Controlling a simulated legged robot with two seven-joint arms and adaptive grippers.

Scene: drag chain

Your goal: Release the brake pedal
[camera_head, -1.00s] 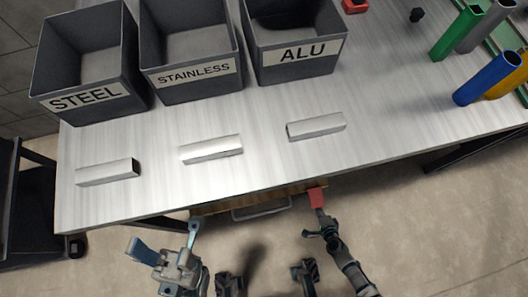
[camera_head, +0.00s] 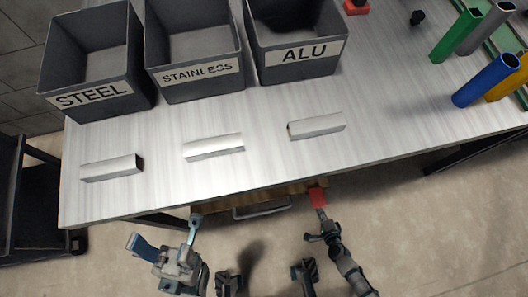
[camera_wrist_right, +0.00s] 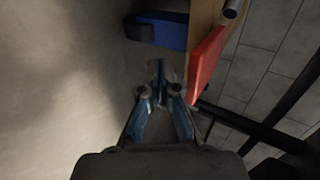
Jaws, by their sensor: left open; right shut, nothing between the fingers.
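A red pedal-like block (camera_head: 317,196) sticks out at the right end of a wooden unit under the table's front edge; it also shows in the right wrist view (camera_wrist_right: 206,64). A blue block (camera_wrist_right: 163,30) is on the same wooden unit. Which one is the brake pedal, I cannot tell. My right gripper (camera_head: 321,213) is shut and empty beside the red block; in the wrist view its tips (camera_wrist_right: 159,66) lie left of the red block and below the blue one. Contact is unclear. My left gripper (camera_head: 166,240) is open and empty, in front of the table.
The table (camera_head: 260,170) carries three metal bars, one of them in the middle (camera_head: 213,147), and bins marked STEEL (camera_head: 92,97), STAINLESS (camera_head: 197,72) and ALU (camera_head: 304,54). Coloured tubes stand at the right. A drawer handle (camera_head: 262,212) sits under the edge. Floor in front is open.

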